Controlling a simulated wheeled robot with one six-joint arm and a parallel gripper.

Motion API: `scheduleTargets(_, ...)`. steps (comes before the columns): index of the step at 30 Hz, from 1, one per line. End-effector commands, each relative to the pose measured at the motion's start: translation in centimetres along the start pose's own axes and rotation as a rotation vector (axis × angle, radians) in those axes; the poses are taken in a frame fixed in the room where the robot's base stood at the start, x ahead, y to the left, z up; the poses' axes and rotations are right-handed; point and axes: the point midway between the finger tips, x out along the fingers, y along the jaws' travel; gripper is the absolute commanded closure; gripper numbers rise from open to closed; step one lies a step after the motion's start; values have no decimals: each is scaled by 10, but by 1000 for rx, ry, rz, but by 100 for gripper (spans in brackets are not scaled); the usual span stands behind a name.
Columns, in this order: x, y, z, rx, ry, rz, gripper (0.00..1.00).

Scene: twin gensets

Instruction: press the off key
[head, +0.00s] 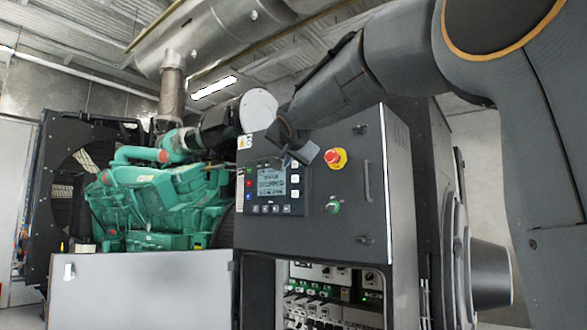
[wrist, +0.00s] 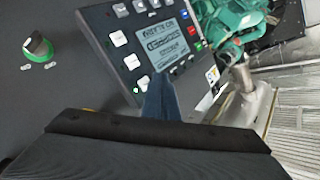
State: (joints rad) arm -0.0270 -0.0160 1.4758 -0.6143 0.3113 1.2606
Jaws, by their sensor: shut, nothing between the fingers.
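The controller (head: 270,203) sits on the dark cabinet door with a lit screen (head: 271,181) showing text. Along its left edge is a column of small coloured keys, with a red key (head: 248,183) between a green and a blue one. The red key also shows in the wrist view (wrist: 191,30), beyond the screen from my finger. The key markings are too small to read, so I cannot tell which is marked off. My gripper (head: 287,158) is shut and empty in front of the controller's upper right. In the wrist view my gripper (wrist: 160,82) covers part of the controller's edge.
A red emergency stop button (head: 335,158) with a yellow collar and a green-based knob (head: 333,206) sit right of the controller. A door handle (head: 367,181) protrudes farther right. The green engine (head: 160,200) stands left. An open bay with breakers (head: 325,300) lies below.

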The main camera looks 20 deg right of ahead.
Motion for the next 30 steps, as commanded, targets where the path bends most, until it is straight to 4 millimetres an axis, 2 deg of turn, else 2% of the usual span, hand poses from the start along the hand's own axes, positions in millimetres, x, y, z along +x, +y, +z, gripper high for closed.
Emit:
scheduleTargets(15,-28,-21,25,-1,-1,-3,100)
scheduleTargets(21,-36,-26,29,0,-1,0,100)
scheduleTargets(30,-37,-26,28,0,-1,1,100)
